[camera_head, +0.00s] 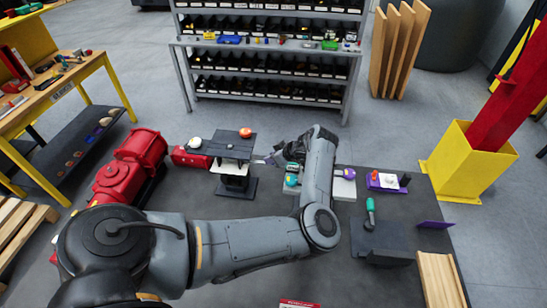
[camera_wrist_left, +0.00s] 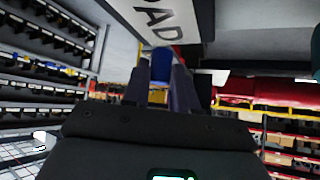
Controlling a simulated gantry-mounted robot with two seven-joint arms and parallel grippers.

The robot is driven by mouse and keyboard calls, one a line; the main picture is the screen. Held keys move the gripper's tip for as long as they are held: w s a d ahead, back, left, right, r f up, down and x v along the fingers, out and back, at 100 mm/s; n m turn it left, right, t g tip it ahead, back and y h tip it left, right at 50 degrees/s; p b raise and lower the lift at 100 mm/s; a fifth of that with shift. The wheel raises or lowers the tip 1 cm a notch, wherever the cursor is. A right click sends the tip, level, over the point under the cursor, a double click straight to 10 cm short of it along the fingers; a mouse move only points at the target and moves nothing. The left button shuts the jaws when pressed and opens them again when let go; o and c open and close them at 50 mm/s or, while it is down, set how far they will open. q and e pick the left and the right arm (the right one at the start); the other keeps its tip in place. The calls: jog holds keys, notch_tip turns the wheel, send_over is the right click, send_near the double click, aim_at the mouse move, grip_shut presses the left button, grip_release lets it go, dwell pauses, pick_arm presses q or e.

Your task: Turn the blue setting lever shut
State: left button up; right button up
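My left arm reaches in from the left in the head view and bends up. Its gripper (camera_head: 270,157) points left toward a dark-topped stand (camera_head: 232,146) with an orange knob. In the left wrist view a blue piece, which looks like the blue setting lever (camera_wrist_left: 162,61), fills the narrow gap between the dark fingertips (camera_wrist_left: 161,78). The fingers look shut on it. In the head view I cannot make out the blue lever. A white plate with dark letters (camera_wrist_left: 158,18) is just above the fingers in the wrist view. My right gripper is not in view.
A red motor-like unit (camera_head: 130,165) stands left of the stand. A teal-handled device (camera_head: 371,213) and a purple tray (camera_head: 388,181) lie to the right. A shelf rack (camera_head: 265,45) stands behind.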

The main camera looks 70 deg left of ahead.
pick_arm(q)
jog(key=o, duration=0.3)
jog(key=shift+s+a, duration=0.1)
jog(key=shift+w+d+r, duration=0.35)
jog(key=shift+d+r, duration=0.05)
jog(key=shift+d, duration=0.05)
jog(key=b+v, duration=0.2)
jog(key=v, duration=0.7)
jog(key=shift+d+r, duration=0.2)
jog(key=shift+d, duration=0.05)
